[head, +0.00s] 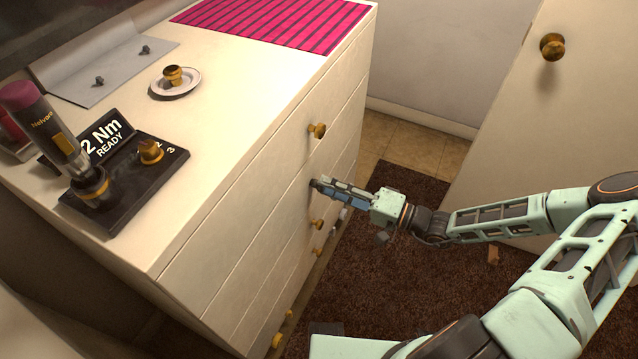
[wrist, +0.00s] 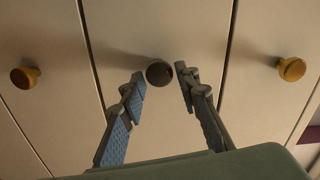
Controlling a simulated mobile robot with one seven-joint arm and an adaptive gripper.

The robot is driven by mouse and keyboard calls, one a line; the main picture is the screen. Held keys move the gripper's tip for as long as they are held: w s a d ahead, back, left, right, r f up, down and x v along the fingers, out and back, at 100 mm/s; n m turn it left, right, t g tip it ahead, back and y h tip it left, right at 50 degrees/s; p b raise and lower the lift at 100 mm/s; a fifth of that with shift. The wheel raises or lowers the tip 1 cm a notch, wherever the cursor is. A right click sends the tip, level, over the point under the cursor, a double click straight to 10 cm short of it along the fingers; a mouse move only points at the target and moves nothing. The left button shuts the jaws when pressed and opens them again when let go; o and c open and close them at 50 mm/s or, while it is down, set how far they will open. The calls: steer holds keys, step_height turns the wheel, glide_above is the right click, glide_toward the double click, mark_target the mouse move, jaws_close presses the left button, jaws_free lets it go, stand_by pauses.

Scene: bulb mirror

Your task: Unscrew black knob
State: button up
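The black knob (wrist: 160,73) is on a drawer front, in the middle of the wrist view. My gripper (wrist: 160,84) is open, with one fingertip on each side of the knob and a narrow gap showing on both sides. I cannot tell how far the tips reach along the knob. In the head view my gripper (head: 325,187) is at the front of the white dresser (head: 245,190), where its fingers largely hide the knob.
Brass knobs (wrist: 25,77) (wrist: 291,69) sit on the neighbouring drawers. On the dresser top are a black torque stand (head: 130,205) with an upright screwdriver (head: 50,130), a saucer (head: 188,90) holding a brass knob, and a grey sheet (head: 110,75) with two small screws. A cabinet door (head: 560,110) stands at right.

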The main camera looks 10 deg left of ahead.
steer(key=shift+v, duration=1.45)
steer(key=o, duration=0.6)
steer(key=shift+s, duration=0.1)
steer(key=c, duration=0.5)
